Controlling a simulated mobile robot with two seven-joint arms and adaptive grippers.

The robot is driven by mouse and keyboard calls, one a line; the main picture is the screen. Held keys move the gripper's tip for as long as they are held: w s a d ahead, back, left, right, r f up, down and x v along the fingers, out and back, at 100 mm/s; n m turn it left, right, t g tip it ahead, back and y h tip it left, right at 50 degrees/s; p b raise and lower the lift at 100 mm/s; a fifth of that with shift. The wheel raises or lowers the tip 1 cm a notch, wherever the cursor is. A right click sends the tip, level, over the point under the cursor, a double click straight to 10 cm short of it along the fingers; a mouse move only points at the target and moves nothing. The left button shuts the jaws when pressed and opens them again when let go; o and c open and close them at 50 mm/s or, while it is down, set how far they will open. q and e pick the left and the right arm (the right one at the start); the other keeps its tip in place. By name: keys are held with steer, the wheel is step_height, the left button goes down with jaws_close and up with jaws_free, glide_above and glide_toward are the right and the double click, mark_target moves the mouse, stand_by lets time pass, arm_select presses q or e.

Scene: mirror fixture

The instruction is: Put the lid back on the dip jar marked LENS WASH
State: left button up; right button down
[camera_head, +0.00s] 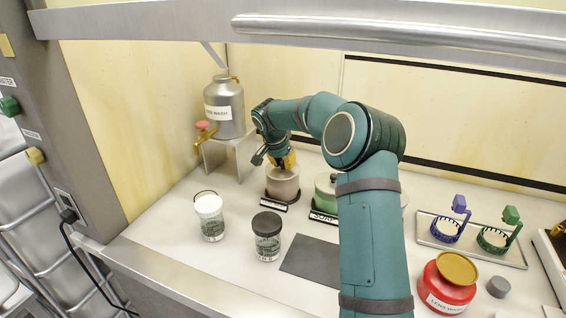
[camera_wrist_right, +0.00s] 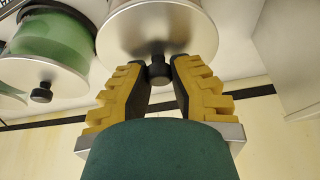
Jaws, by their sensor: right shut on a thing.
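My right gripper (camera_head: 284,163) has come down over a pinkish-brown jar (camera_head: 283,187) on the bench. In the right wrist view the yellow-padded fingers (camera_wrist_right: 159,75) are shut on the black knob (camera_wrist_right: 160,70) of a round silver lid (camera_wrist_right: 190,38). The lid appears to sit on the pinkish-brown jar; whether it is fully seated is unclear. The small plate (camera_head: 273,204) before this jar is too small to read. A green jar (camera_head: 325,190) with its own knobbed silver lid (camera_wrist_right: 45,83) stands to its right, partly behind my arm. My left gripper is out of view.
A silver tank (camera_head: 226,98) marked LENS WASH stands at the back left. A white-topped jar (camera_head: 211,222), a black-lidded jar (camera_head: 268,243) and a grey mat (camera_head: 313,262) lie in front. A red jar (camera_head: 445,291) and a tray with holders (camera_head: 435,238) are at right.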

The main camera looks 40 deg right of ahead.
stand_by(0.4)
steer(key=c, duration=0.9)
jaws_free()
steer(key=o, duration=0.6)
steer(key=shift+c, duration=0.2)
steer(key=shift+r, duration=0.1)
steer(key=shift+r+p, duration=2.25)
steer(key=shift+r, duration=1.2)
jaws_close()
